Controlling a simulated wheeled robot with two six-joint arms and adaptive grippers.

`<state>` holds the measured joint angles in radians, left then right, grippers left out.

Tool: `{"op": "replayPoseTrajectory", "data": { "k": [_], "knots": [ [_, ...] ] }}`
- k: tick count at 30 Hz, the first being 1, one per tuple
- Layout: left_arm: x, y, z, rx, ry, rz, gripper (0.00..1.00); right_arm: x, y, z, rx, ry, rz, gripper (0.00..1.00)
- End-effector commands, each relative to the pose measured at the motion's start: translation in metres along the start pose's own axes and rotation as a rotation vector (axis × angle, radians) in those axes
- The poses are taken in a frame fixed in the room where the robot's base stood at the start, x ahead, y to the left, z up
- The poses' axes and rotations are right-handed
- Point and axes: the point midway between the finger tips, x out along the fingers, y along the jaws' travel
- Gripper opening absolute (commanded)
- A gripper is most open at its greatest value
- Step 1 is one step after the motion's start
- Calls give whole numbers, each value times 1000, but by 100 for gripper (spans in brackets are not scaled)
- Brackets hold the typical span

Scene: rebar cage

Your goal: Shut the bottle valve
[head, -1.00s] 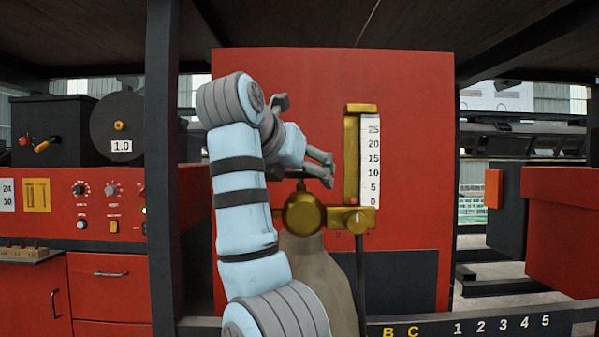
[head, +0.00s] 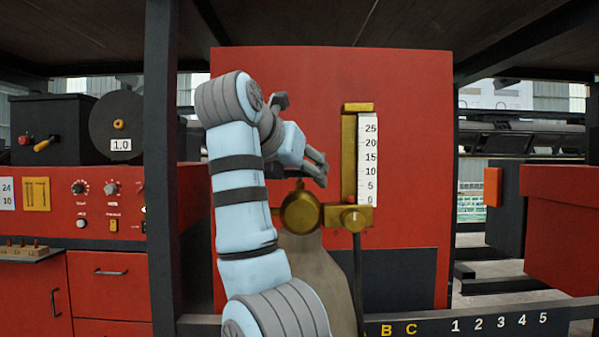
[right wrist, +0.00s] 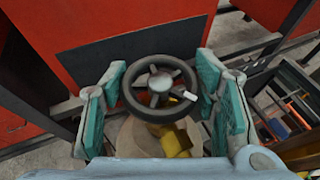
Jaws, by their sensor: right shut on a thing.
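The grey-beige gas bottle (head: 322,262) stands upright in front of a red cabinet. Brass fittings (head: 302,212) sit at its top. In the right wrist view, the dark round valve wheel (right wrist: 160,82) sits above the bottle's shoulder (right wrist: 130,138). My right gripper (right wrist: 162,74) has its teal finger pads on both sides of the wheel and is shut on it. The head view shows this gripper (head: 320,170) just above the brass fittings. My left gripper is not in view.
A brass gauge post with a white 0 to 25 scale (head: 368,160) stands just right of the gripper, with a brass knob (head: 354,217) at its foot. A dark upright post (head: 163,170) stands to the left. A dark rail with letters and numbers (head: 470,325) runs along the front.

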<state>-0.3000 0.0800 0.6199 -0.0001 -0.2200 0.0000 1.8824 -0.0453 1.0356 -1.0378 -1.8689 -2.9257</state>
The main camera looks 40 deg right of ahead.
Motion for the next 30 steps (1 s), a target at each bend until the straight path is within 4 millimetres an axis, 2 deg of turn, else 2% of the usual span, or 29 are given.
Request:
{"op": "replayPoseTrajectory", "data": {
  "k": [14,20,30],
  "knots": [
    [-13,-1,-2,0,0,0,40,-1,0,2,26,1,-64,27],
    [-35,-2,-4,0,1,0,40,-2,1,5,68,1,-173,27],
    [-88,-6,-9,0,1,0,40,-3,1,7,157,2,-390,27]
  ]
}}
